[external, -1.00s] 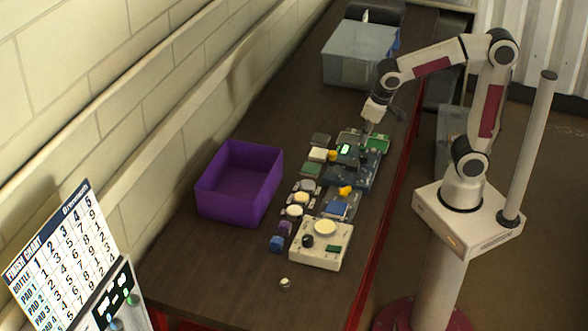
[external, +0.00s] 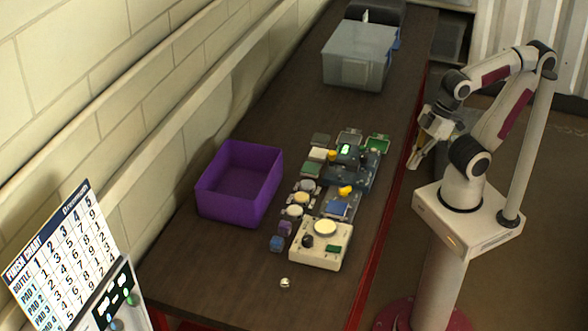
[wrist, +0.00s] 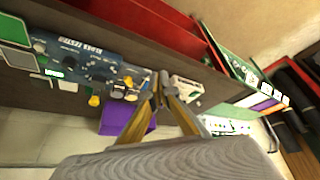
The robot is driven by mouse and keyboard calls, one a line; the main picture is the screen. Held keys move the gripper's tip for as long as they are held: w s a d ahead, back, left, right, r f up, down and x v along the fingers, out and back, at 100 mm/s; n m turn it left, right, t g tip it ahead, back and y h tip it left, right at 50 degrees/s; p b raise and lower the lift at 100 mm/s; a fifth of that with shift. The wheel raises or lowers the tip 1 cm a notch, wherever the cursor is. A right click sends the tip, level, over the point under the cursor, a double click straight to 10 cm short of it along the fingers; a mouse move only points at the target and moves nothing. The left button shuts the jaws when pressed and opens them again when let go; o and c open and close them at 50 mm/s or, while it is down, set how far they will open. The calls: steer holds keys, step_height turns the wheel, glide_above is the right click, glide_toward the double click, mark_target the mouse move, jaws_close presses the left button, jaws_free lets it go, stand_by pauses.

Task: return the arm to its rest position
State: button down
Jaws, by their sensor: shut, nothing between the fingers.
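My gripper (external: 416,162) is drawn back beside my base, past the right edge of the bench in the external view. It points downward and is apart from everything on the bench. In the wrist view its two fingertips (wrist: 160,85) meet, with nothing between them. My arm is folded in close above its base.
The dark bench (external: 200,262) holds a purple bin (external: 240,205), a clear grey tub (external: 352,70), a blue tester unit (external: 347,172), a cream device (external: 320,246) and several small pads and bottles. A finish chart (external: 62,250) stands at the lower left. An upright post (external: 530,150) rises beside my arm.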

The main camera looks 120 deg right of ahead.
steer(key=shift+s+a+r+n+t, duration=0.15)
steer(key=shift+a+r+n, duration=0.1)
steer(key=shift+a, duration=0.2)
steer(key=shift+s+a+r+n+t, duration=0.15)
steer(key=shift+a+r, duration=0.1)
steer(key=shift+a, duration=0.2)
